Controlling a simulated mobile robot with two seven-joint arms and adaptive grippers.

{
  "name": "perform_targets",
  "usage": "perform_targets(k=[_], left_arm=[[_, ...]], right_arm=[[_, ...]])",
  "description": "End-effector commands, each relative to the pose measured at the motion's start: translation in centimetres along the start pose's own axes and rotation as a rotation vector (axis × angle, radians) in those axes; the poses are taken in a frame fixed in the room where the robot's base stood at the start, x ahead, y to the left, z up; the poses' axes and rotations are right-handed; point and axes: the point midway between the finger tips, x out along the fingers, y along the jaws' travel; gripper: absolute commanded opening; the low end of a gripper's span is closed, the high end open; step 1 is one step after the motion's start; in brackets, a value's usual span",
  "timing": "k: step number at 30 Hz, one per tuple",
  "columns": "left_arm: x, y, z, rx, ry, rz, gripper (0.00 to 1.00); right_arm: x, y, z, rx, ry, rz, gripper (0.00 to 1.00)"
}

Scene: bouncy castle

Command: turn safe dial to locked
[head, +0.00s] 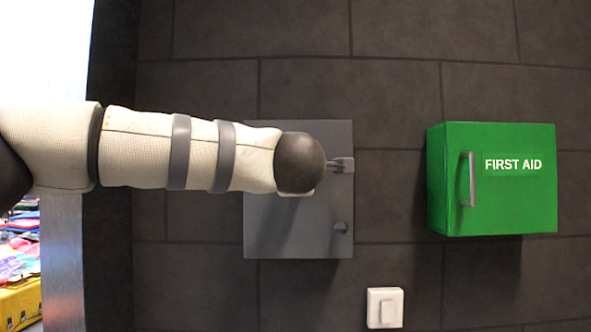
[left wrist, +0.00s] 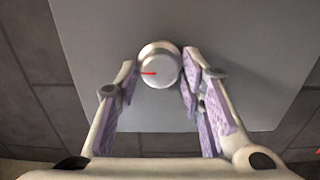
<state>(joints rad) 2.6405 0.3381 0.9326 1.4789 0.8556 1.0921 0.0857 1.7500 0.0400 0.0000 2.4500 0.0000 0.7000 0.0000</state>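The grey safe (head: 300,235) is on the dark wall, and its flat front fills much of the left wrist view (left wrist: 250,40). In the left wrist view, a round pale dial (left wrist: 158,70) with a red mark pointing left stands out from that front. My left gripper (left wrist: 159,79) is open, with one purple-padded finger on each side of the dial. The right finger is close to the rim; contact is unclear. In the head view, my left arm crosses the safe and hides most of the gripper. My right gripper is not in view.
A green first aid box (head: 510,200) with a grey handle is on the wall to the right. A white switch (head: 385,308) is below, right of the safe. Bare wall lies between the safe and the green box. A bright opening is at the far left.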

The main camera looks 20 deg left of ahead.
Motion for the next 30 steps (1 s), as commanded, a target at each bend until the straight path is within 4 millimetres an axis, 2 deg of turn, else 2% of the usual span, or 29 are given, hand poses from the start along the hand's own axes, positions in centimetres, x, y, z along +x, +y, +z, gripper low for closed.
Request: perform_targets(k=[1, 2, 12, 14, 21, 24, 30], left_arm=[[0.0, 0.0, 0.0, 0.000, 0.000, 0.001, 0.48], [0.0, 0.0, 0.0, 0.000, 0.000, 0.001, 0.54], [-0.4, 0.1, 0.0, 0.001, -0.001, 0.001, 0.54], [-1.4, 0.1, 0.0, 0.000, -0.001, 0.001, 0.54], [-7.8, 0.1, 0.1, 0.002, -0.003, 0.003, 0.54], [-10.0, 0.1, 0.0, 0.000, -0.002, 0.003, 0.54], [-11.9, 0.0, 0.0, 0.000, 0.000, 0.000, 0.54]], right_arm=[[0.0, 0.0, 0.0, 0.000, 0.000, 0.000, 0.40], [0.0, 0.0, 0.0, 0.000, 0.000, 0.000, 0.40], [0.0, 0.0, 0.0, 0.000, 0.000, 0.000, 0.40], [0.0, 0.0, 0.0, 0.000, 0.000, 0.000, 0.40], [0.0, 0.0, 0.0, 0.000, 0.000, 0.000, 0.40], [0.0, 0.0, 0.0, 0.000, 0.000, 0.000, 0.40], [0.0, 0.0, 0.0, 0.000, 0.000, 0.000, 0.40]])
